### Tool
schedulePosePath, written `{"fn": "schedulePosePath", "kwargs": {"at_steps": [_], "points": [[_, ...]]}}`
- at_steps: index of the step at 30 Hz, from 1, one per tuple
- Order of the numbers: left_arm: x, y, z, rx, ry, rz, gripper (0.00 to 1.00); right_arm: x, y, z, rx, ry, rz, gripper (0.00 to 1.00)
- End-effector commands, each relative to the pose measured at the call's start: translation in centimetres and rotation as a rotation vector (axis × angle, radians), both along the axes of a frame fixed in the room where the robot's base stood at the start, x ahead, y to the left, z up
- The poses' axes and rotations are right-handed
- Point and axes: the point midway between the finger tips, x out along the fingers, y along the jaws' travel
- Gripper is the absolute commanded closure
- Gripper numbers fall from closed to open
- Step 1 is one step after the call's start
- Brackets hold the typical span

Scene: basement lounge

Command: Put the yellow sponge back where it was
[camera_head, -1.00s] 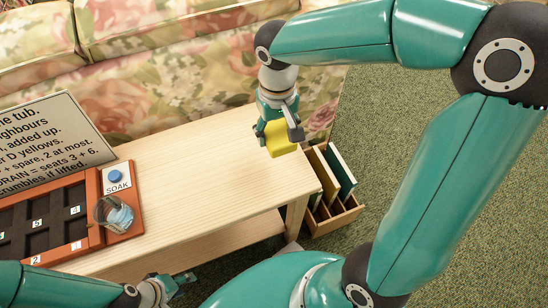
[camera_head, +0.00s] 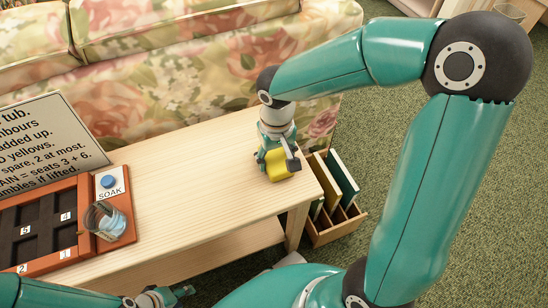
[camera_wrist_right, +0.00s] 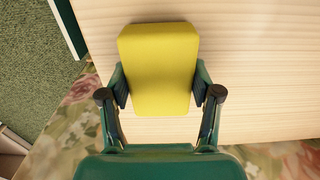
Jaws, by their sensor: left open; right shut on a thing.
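The yellow sponge (camera_head: 281,165) is between the fingers of my right gripper (camera_head: 278,161), which is shut on it. It is at the right end of the pale wooden table (camera_head: 190,190). In the right wrist view the yellow sponge (camera_wrist_right: 158,68) lies flat-faced between both fingers (camera_wrist_right: 160,95), with tabletop behind it. I cannot tell whether it touches the table. My left gripper (camera_head: 168,296) is open and empty, low at the front edge of the table.
A brown tray (camera_head: 72,263) with dark numbered seats stands on the left, with a blue SOAK button (camera_head: 107,181) and a glass (camera_head: 106,222) beside it. A text sign (camera_head: 45,135) stands behind. A wooden rack (camera_head: 335,228) is on the carpet at right. The middle tabletop is clear.

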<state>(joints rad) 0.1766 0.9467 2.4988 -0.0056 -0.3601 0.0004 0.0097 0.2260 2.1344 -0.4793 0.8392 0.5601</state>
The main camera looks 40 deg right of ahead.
Motion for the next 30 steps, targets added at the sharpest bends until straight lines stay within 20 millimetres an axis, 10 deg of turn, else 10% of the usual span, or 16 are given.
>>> {"fn": "schedulePosePath", "kwargs": {"at_steps": [2, 3, 7, 20, 30], "points": [[0.0, 0.0, -0.3, 0.0, 0.0, 0.0, 0.54, 0.0, 0.0, -0.3, 0.0, 0.0, 0.0, 0.69], [0.0, 0.0, -0.3, 0.0, 0.0, 0.0, 0.54, 0.0, 0.0, -0.3, 0.0, 0.0, 0.0, 0.35], [0.0, 0.0, -0.2, 0.0, 0.0, 0.0, 0.54, 0.0, 0.0, -0.2, 0.0, 0.0, 0.0, 0.14], [0.0, 0.0, 0.2, 0.0, 0.0, 0.0, 0.54, 0.0, 0.0, 0.3, 0.0, 0.0, 0.001, 0.12], [0.0, 0.0, 2.4, 0.0, 0.0, 0.0, 0.54, 0.1, 0.0, 5.9, 0.0, -0.006, 0.0, 0.12]]}}
